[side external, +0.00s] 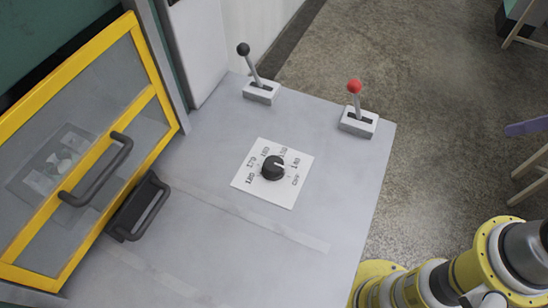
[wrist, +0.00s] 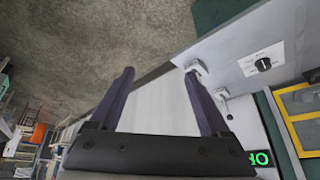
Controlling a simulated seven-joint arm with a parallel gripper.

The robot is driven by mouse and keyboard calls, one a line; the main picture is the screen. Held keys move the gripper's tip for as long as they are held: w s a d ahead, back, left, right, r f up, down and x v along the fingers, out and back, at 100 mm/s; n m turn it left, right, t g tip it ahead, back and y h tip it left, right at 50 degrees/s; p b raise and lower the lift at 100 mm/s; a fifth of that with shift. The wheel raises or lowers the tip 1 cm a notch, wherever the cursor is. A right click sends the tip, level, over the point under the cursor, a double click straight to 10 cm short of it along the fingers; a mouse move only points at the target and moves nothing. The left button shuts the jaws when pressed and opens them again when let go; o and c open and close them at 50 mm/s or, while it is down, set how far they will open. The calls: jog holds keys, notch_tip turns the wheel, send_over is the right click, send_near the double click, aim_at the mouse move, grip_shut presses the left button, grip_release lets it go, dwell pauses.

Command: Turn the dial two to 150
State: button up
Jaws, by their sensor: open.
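The black dial (side external: 272,168) sits on a square white plate (side external: 245,183) on the grey panel. Printed numbers and OFF ring it. Its light pointer mark faces up and to the right, near the 140 and 150 labels; I cannot tell exactly which it meets. The dial also shows at the right of the wrist view (wrist: 263,64). My gripper (wrist: 160,73) is open, with its two dark fingers apart and nothing between them. It is well away from the dial. In the side view only my arm shows at lower right, and the gripper is out of frame.
A black-knobbed lever (side external: 250,65) and a red-knobbed lever (side external: 354,90) stand upright at the panel's far edge. A yellow-framed door (side external: 75,150) with a dark handle (side external: 97,170) is at left. A second dark handle (side external: 143,208) lies beside it. The panel's near part is clear.

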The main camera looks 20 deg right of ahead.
jog(key=w+a+r+m+g+y, duration=0.1)
jog(key=w+a+r+m+y, duration=0.1)
jog(key=w+a+r+m, duration=0.45)
jog(key=w+a+r+m+g+y, duration=0.2)
jog(key=w+a+m, duration=0.3)
jog(key=w, duration=0.4)
jog(key=g, duration=0.5)
send_over(275, 162)
jog(key=w+d, duration=0.3)
jog(key=d, duration=0.2)
notch_tip(275, 162, down, 15)
jog(key=x, duration=1.3)
jog(key=shift+s+a+f, duration=0.15)
jog(key=shift+f, duration=0.1)
grip_shut()
